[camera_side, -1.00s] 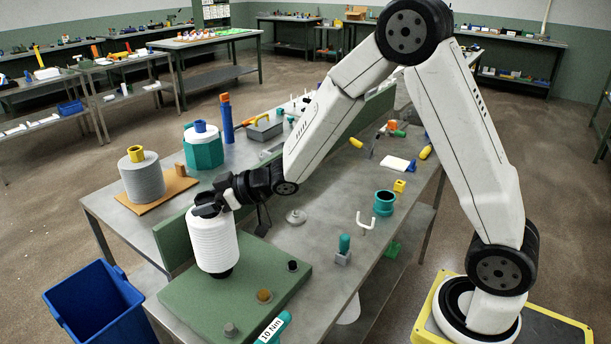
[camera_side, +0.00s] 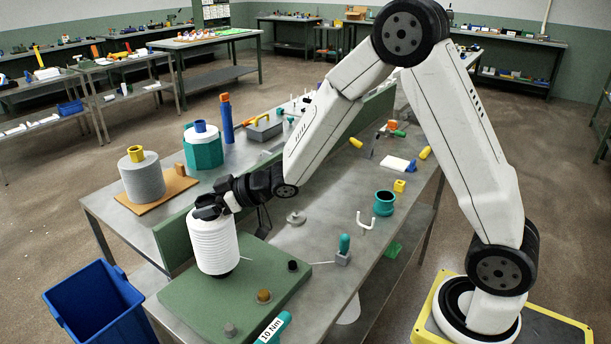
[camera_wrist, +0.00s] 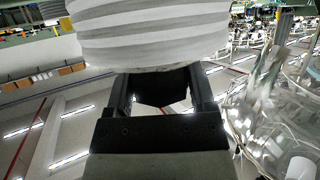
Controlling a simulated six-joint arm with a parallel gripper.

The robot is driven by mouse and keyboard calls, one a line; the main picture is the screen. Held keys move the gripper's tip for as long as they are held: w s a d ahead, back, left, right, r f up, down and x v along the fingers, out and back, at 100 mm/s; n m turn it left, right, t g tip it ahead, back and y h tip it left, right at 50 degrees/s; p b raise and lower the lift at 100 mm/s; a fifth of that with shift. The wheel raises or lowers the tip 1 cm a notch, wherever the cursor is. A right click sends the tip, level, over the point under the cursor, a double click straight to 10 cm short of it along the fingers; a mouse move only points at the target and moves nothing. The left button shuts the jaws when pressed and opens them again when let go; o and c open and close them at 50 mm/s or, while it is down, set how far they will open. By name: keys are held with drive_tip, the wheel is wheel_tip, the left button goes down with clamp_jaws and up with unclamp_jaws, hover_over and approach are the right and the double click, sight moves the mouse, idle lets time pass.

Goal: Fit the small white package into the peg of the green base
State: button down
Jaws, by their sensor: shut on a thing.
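The white package (camera_side: 214,244) is a ribbed white cylinder. It stands about upright over the back left part of the green base (camera_side: 190,300). A dark round part shows just under its lower end, and whether it sits fully down around a peg there is hidden. My gripper (camera_side: 208,208) is shut on the package at its top. In the wrist view the package (camera_wrist: 150,35) fills the top middle, close to the gripper fingers (camera_wrist: 163,90). Other short pegs on the base are a black one (camera_side: 293,266), a brass one (camera_side: 264,296) and a grey one (camera_side: 230,329).
A green upright panel (camera_side: 177,243) stands behind the base. A grey spool (camera_side: 142,182) on an orange board and a teal container (camera_side: 203,152) stand further back. A blue bin (camera_side: 98,305) is at the lower left. A teal torque tool (camera_side: 274,326) lies at the front edge.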

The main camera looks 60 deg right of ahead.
drive_tip(key=shift+f, duration=1.5)
idle(3.3)
unclamp_jaws()
drive_tip(key=shift+s+d+r, duration=0.1)
drive_tip(key=shift+s, duration=0.05)
idle(0.4)
drive_tip(key=v, duration=0.7)
drive_tip(key=shift+s+d, duration=0.15)
drive_tip(key=shift+s, duration=0.1)
idle(0.5)
idle(0.7)
